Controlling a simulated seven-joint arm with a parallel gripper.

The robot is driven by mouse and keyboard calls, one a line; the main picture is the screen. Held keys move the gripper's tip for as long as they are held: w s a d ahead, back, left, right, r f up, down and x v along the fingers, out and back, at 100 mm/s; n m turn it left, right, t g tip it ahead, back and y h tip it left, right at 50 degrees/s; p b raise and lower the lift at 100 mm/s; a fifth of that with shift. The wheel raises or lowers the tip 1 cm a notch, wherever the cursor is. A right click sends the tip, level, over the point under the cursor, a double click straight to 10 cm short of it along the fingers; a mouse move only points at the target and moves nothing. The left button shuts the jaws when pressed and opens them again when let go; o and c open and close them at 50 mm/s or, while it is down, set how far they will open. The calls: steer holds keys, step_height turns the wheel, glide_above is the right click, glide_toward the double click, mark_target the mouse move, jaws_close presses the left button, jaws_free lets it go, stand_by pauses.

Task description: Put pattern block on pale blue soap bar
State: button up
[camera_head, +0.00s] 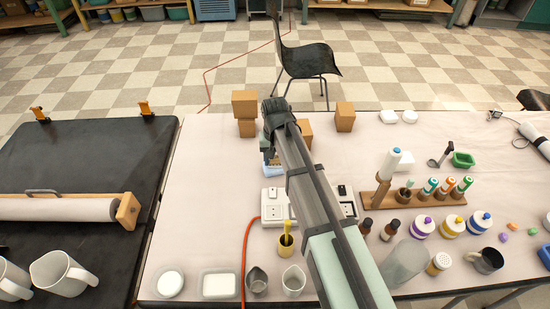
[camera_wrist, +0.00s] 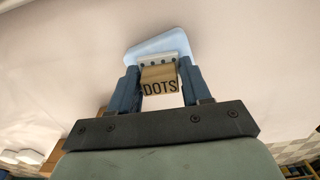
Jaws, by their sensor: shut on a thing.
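My gripper (camera_wrist: 158,80) has its blue fingers shut on the pattern block (camera_wrist: 159,88), a small wooden block marked "DOTS" with a pale, dotted face. The pale blue soap bar (camera_wrist: 160,43) lies on the table just beyond the block's dotted face in the wrist view. The block overlaps part of the bar there; I cannot tell whether they touch. In the head view, the soap bar (camera_head: 273,170) shows partly below my gripper (camera_head: 268,157), and my arm hides most of the block.
Brown boxes (camera_head: 345,117) stand behind and beside my arm. A wooden rack (camera_head: 392,199) with bottles stands to the right. The table left of the soap bar is clear.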

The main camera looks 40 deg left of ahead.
steer(key=shift+f, duration=0.15)
steer(key=o, duration=1)
steer(key=shift+o, duration=0.2)
step_height(320, 180, up, 12)
stand_by(0.5)
